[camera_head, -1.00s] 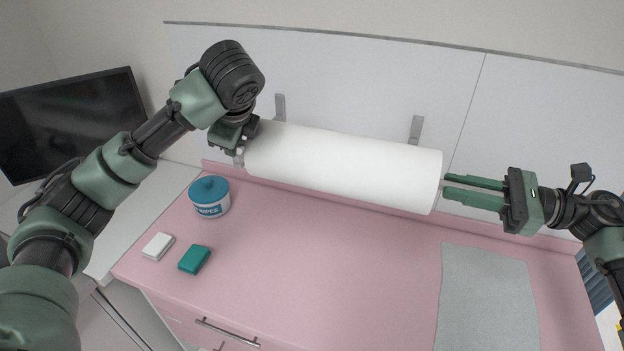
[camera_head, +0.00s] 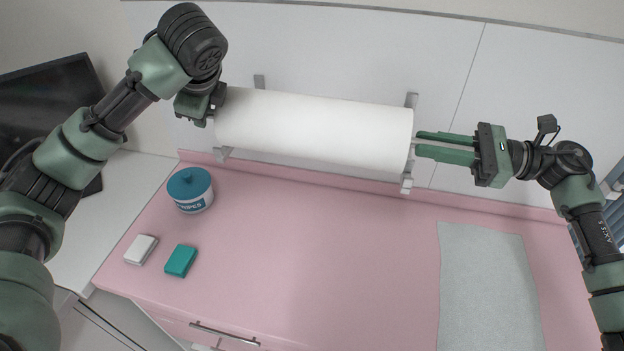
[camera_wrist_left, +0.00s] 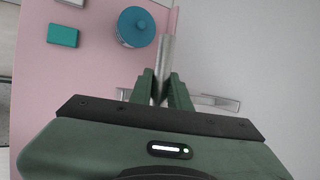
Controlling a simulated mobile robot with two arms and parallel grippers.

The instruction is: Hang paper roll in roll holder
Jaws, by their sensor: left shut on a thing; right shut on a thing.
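A large white paper roll (camera_head: 312,128) hangs level between my two grippers, in front of the back wall. The roll holder shows as two grey wall brackets behind it: the right bracket (camera_head: 407,178) by the roll's right end and the left bracket (camera_head: 222,153) low behind its left part. My right gripper (camera_head: 417,146) is shut on the roll's right end. My left gripper (camera_head: 213,112) is at the left end; in the left wrist view its fingers (camera_wrist_left: 163,88) are shut on a grey metal rod end. I cannot tell whether the rod rests in the brackets.
Below is a pink counter (camera_head: 300,250) with a blue-lidded wipes tub (camera_head: 190,190), a white box (camera_head: 140,249), a teal box (camera_head: 180,261) and a grey mat (camera_head: 487,285). A dark monitor (camera_head: 50,110) stands at left. The counter's middle is clear.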

